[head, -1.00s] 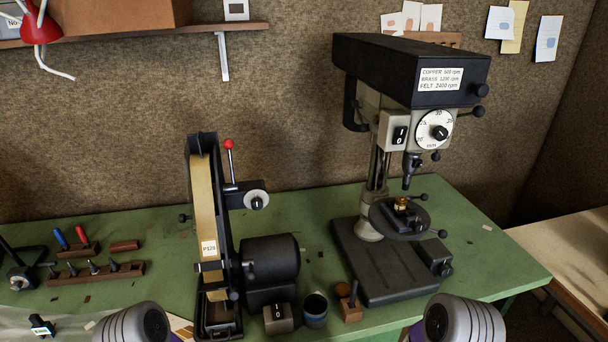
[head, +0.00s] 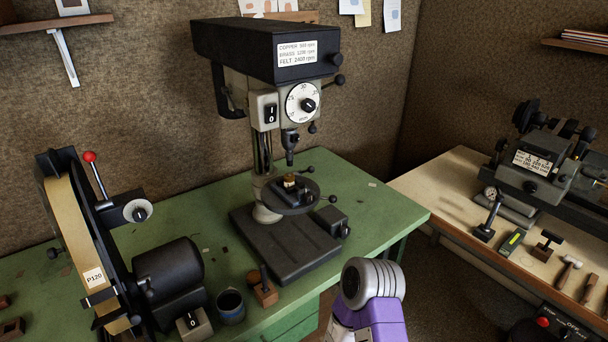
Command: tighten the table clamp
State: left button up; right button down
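The drill press (head: 268,70) stands on the green bench, with its round table (head: 297,203) on the column below the chuck (head: 290,142). A small vise with a brass piece (head: 289,181) sits on the table. One black-knobbed lever (head: 304,170) shows behind the table and another (head: 331,199) at its right side; I cannot tell which one is the table clamp or how tight it is. Neither gripper is in view; only a purple and grey link of my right arm shows at the bottom, in front of the bench.
A belt sander (head: 72,215) with a red-knobbed lever stands at the left. A blue-grey cup (head: 230,306) and a small wooden block (head: 264,292) are by the bench's front edge. A pale bench (head: 459,200) with a lathe-like machine (head: 545,165) and hand tools is at the right.

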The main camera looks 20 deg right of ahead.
aim_at(310, 169)
jog(key=u, duration=3.25)
jog(key=k, duration=1.6)
jog(key=z, duration=2.05)
